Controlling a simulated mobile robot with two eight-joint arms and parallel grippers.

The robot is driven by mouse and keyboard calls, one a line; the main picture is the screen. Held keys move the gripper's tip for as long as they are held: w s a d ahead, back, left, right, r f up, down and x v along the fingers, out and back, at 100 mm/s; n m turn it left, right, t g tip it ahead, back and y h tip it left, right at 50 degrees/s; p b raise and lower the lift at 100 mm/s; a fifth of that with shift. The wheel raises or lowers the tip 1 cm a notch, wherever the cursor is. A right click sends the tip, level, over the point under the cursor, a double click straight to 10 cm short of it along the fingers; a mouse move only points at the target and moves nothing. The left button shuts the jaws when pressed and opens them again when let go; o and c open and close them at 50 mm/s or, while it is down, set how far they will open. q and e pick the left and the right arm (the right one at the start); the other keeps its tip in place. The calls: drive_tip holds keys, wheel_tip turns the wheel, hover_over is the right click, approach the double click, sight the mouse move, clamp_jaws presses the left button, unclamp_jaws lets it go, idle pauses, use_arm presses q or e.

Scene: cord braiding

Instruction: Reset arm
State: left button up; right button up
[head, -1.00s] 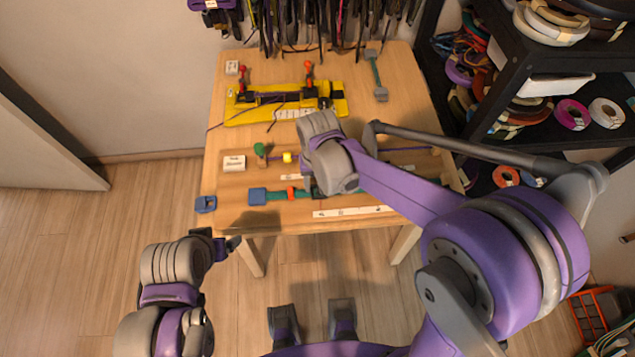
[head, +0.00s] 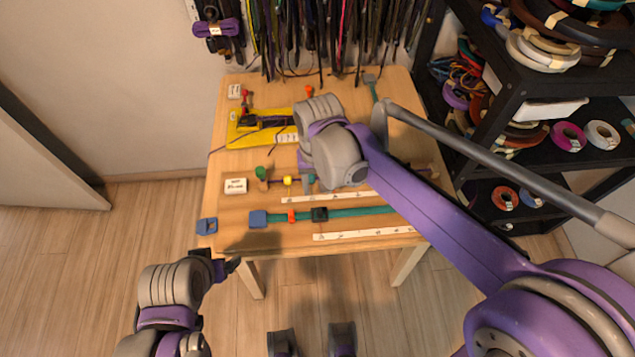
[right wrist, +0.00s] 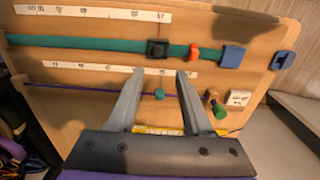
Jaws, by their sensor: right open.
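My right gripper (right wrist: 162,80) is open and empty over the table, its two grey fingers apart. In the head view its wrist hides most of the fingers. In the right wrist view a purple cord (right wrist: 100,92) with a teal bead (right wrist: 160,95) passes between and beyond the fingertips; I cannot tell the height gap. A teal strap (head: 360,212) with a black slider (head: 319,214) lies nearer the table front. My left gripper (head: 228,268) hangs off the table's front left corner; its jaw opening is unclear. The yellow jig (head: 245,133) is partly hidden by my right wrist.
The wooden table (head: 215,240) also holds white rulers (head: 365,233), a white label block (head: 235,186) and a blue clip (head: 207,226). Cords (head: 330,40) hang behind it. A black shelf (head: 505,100) with coils stands close on the right. Floor at the left is clear.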

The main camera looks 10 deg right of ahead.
drive_tip(key=s+d+r+t+p, duration=0.1)
drive_tip(key=s+d+t+p, duration=0.2)
drive_tip(key=s+d, duration=0.9)
drive_tip(key=shift+s+d+r+t, duration=0.25)
drive_tip(key=shift+s+t, duration=0.55)
drive_tip(key=shift+t, duration=0.4)
